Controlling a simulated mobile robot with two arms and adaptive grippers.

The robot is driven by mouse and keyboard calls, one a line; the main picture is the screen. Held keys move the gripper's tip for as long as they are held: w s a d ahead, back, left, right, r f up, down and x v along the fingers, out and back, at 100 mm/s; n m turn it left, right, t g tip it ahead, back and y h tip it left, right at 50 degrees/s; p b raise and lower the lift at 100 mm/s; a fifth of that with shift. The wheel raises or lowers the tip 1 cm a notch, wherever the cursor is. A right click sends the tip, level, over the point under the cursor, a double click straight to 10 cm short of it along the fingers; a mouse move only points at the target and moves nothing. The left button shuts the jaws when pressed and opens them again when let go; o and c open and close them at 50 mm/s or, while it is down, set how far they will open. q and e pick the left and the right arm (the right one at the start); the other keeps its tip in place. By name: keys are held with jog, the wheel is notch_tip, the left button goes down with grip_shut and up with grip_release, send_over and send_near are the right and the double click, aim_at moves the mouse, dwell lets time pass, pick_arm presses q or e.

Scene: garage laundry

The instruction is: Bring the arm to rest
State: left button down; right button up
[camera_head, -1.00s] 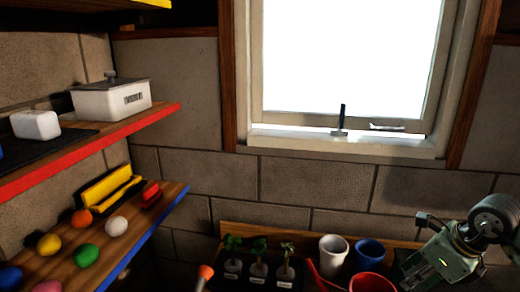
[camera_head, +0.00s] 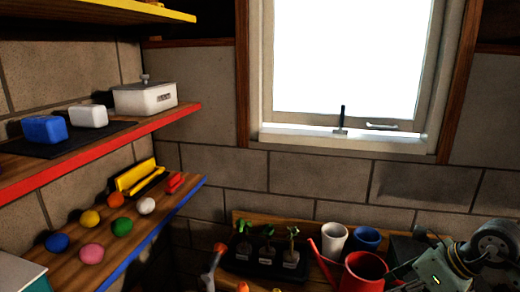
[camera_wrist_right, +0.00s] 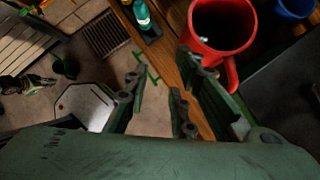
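My right arm shows at the lower right of the head view, with its green wrist part (camera_head: 440,268) beside the red watering can (camera_head: 365,272). In the right wrist view, my right gripper (camera_wrist_right: 160,88) has its green fingers spread apart with nothing between them. It hangs above the floor by the wooden bench edge, near the red can (camera_wrist_right: 222,25). In the head view its fingertips are hidden or out of frame.
A bench holds potted seedlings (camera_head: 268,252), a white cup (camera_head: 334,238) and a blue cup (camera_head: 366,239). At left, shelves hold a white lidded box (camera_head: 145,97), soap bars (camera_head: 45,130) and coloured balls (camera_head: 121,227).

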jog(key=a+r+m+t+y, duration=0.2)
jog(key=a+r+y, duration=0.15)
jog(key=a, duration=0.35)
jog(key=s+a+r+m+t+y, duration=0.1)
jog(key=a+r+y, duration=0.25)
jog(key=a, duration=0.35)
jog(key=a+r+m+t+y, duration=0.2)
jog(key=a+r+y, duration=0.15)
jog(key=a, duration=0.35)
jog(key=w+d+f+m+t+h, duration=0.25)
jog(key=d+m+t+h, duration=0.85)
jog(key=m, duration=1.2)
jog(key=s+d+f+m+g+h, duration=0.35)
jog(key=f+m+h, duration=0.3)
jog(key=f, duration=0.25)
jog(key=s+a+f+m+g+y, duration=0.3)
jog(key=s+f+m+g, duration=0.3)
jog(key=s+f+g, duration=1.2)
jog(key=s+f+t, duration=0.2)
jog(key=s+f, duration=0.1)
jog(key=f, duration=1)
jog(key=s+f+t, duration=0.1)
jog(key=s+f, duration=0.2)
jog(key=f, duration=1)
jog(key=s+d+f+g, duration=0.1)
jog(key=s+d+f, duration=0.1)
jog(key=s+f, duration=1.5)
jog(key=shift+s+d+f+h, duration=0.2)
jog(key=shift+f+h, duration=0.1)
jog(key=shift+f, duration=0.2)
